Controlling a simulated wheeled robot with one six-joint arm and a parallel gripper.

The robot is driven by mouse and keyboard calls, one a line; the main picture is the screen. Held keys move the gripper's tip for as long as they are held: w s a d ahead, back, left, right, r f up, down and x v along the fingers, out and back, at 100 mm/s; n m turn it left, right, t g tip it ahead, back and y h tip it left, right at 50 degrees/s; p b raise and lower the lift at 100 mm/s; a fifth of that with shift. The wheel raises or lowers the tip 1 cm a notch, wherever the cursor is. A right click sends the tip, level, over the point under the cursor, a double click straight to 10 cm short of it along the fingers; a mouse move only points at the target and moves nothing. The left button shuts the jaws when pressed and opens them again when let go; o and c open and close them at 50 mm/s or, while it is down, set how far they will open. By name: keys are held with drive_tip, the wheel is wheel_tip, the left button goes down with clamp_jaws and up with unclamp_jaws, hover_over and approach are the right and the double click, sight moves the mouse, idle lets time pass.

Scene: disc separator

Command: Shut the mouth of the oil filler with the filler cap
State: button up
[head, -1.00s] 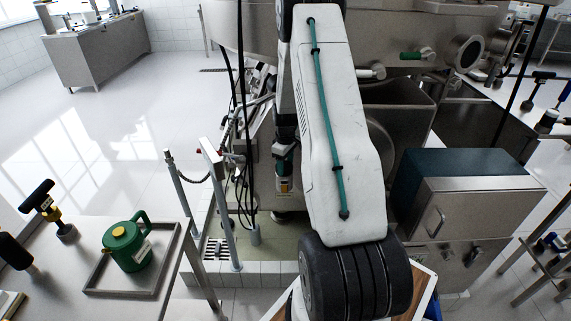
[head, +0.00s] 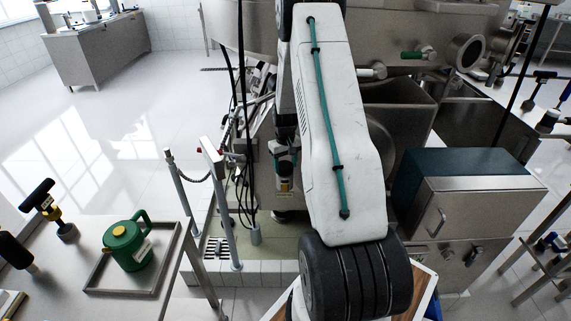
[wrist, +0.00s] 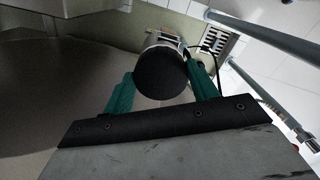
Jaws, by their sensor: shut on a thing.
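In the wrist view my gripper (wrist: 162,76) has its two teal fingers closed on either side of a round black-topped thing, which I take to be the filler cap (wrist: 160,74). A pale metallic part (wrist: 166,38) shows just beyond the black disc; I cannot tell whether it belongs to the cap or to something behind it. In the head view my arm covers much of the middle, and only a small part of my gripper (head: 287,153) shows left of the white link. The mouth of the oil filler cannot be made out in either view.
A grey railing (head: 220,200) and a floor drain (head: 217,247) stand left of the machine. A steel cabinet (head: 470,200) is at right. A green can (head: 127,245) sits in a tray on the left table. A large smooth surface (wrist: 60,105) fills the wrist view's left.

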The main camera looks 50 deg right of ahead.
drive_tip(key=shift+w+d+r, duration=0.1)
drive_tip(key=shift+w+r, duration=0.05)
drive_tip(key=shift+r, duration=0.05)
drive_tip(key=m, duration=0.2)
drive_tip(key=shift+m, duration=0.4)
clamp_jaws()
drive_tip(key=o, duration=1.7)
unclamp_jaws()
drive_tip(key=shift+r, duration=0.1)
wheel_tip(320, 180, up, 12)
drive_tip(key=shift+f, duration=0.2)
